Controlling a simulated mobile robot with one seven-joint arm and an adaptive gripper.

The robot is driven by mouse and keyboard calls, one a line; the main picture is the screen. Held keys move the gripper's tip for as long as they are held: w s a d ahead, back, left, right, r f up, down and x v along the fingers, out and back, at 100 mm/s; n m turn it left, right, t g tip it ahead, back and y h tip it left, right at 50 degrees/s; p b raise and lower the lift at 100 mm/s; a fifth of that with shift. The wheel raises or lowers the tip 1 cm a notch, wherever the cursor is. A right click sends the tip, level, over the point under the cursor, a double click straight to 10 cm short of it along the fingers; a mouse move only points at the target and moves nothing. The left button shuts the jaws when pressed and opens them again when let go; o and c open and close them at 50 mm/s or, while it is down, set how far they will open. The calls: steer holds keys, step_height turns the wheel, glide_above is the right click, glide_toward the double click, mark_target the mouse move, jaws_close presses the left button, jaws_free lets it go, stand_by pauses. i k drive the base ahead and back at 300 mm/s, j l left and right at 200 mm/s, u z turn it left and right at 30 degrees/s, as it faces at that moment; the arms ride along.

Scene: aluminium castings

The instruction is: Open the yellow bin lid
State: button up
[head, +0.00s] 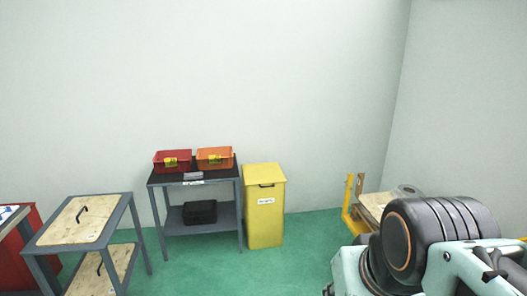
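The yellow bin (264,222) stands on the floor against the back wall, right of a grey workbench. Its lid (264,173) lies shut on top, with a dark handle at the upper front edge. A white label is on the bin's front. My arm shows large at the lower right, well apart from the bin. My gripper's fingers cannot be made out in the head view.
The grey workbench (192,178) holds a red box (172,167) and an orange box (215,167), with a black case (200,212) on its lower shelf. A wood-topped cart (78,225) stands front left. A yellow pallet truck (348,205) is at right. Green floor (290,265) before the bin is clear.

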mark_target(254, 175)
steer(key=i, duration=2.4)
steer(key=i+u, duration=0.15)
steer(key=i, duration=0.3)
steer(key=i+l+u, duration=0.15)
steer(key=i, duration=0.3)
